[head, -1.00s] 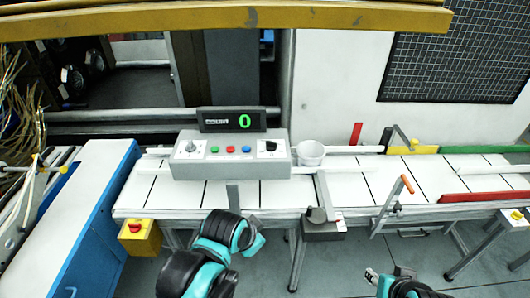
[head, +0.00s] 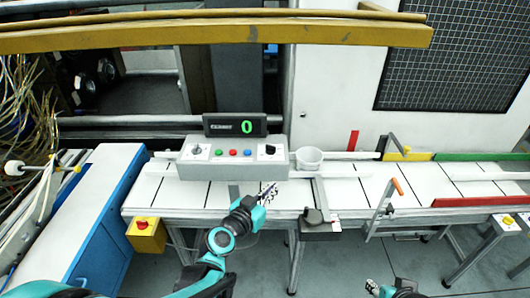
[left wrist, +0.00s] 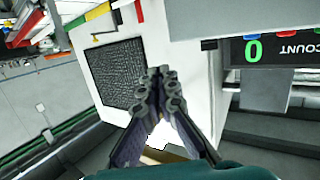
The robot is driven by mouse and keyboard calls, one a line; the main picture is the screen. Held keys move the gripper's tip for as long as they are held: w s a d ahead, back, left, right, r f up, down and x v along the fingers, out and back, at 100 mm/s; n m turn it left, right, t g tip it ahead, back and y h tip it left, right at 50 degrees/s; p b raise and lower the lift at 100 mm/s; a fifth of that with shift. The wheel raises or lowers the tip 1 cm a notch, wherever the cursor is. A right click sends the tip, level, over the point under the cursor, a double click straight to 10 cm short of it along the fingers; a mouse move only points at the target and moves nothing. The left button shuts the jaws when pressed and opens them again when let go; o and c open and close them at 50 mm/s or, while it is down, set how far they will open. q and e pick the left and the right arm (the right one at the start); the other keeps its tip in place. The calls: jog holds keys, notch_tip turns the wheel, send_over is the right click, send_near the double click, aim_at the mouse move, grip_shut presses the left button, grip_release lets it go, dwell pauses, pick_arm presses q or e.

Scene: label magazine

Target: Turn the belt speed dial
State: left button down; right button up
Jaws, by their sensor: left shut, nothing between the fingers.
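A grey control box (head: 232,170) stands on the white conveyor. Its top has a grey knob (head: 196,150) at left, a black knob (head: 270,150) at right and small coloured buttons between them. The labels are too small to show which knob is the belt speed dial. A display (head: 235,125) behind the box reads green 0; it also shows upside down in the left wrist view (left wrist: 288,50). My left gripper (head: 270,188) is shut and empty, apart from the box and nearer me, below the black knob. My right gripper (head: 372,286) is at the bottom edge, its jaws unclear.
A white cup (head: 309,158) stands just right of the box. An orange-handled lever (head: 397,187) and a dark block (head: 320,224) are along the conveyor's front. A yellow box with a red button (head: 145,232) hangs at left. A yellow beam (head: 200,35) crosses the top.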

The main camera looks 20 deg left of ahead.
pick_arm(q)
jog(key=w+a+n+t+y, duration=0.2)
jog(key=w+a+t+y, duration=0.15)
jog(key=a, duration=0.35)
send_near(268, 147)
jog(key=shift+g, duration=0.45)
jog(key=w, duration=0.7)
jog(key=shift+d+r+p, duration=0.1)
jog(key=shift+r+p, duration=0.2)
jog(key=shift+p, duration=0.05)
jog(key=shift+s, duration=0.1)
